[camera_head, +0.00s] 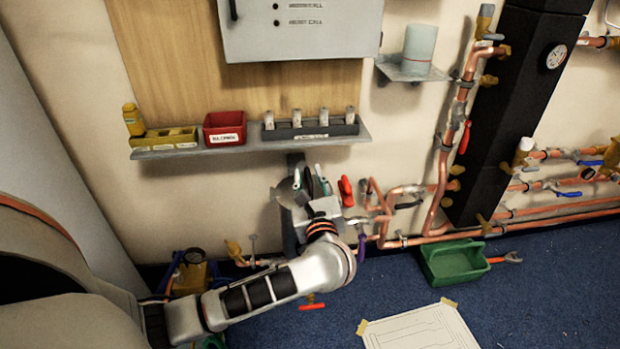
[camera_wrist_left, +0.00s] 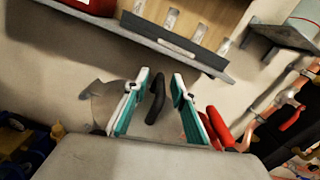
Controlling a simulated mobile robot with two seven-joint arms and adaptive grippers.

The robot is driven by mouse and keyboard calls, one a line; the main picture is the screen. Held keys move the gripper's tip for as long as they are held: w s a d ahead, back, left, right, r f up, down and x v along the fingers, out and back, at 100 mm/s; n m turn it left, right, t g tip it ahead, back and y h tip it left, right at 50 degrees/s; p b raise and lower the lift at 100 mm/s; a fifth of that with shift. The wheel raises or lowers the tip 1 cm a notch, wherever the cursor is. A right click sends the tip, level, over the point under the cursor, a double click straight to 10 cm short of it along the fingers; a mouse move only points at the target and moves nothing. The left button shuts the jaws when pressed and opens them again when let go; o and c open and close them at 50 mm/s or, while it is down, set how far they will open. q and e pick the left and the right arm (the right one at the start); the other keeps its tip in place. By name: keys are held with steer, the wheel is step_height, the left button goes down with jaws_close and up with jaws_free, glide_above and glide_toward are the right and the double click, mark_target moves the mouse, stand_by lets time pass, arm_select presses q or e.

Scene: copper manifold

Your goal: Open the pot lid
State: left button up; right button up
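No pot with a lid can be clearly made out. A pale blue-green cylinder (camera_head: 419,47) stands upright on a small wall shelf (camera_head: 405,70); I cannot tell whether it is the pot. My left gripper (camera_head: 312,185) is at the wall below the long shelf, among hanging tools and well left of and below the cylinder. In the left wrist view my left gripper (camera_wrist_left: 161,78) has its teal-and-white fingers apart. A black handle (camera_wrist_left: 155,98) shows between them, with space on both sides. My right gripper is not in view.
The long shelf (camera_head: 255,143) holds a red bin (camera_head: 224,125), a yellow tray (camera_head: 165,137) and a dark rack (camera_head: 311,127). Red-handled pliers (camera_head: 346,191) hang beside my gripper. Copper pipes (camera_head: 440,190) run right. A green tray (camera_head: 455,262) sits on the blue floor.

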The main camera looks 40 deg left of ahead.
arm_select(q)
jaws_close()
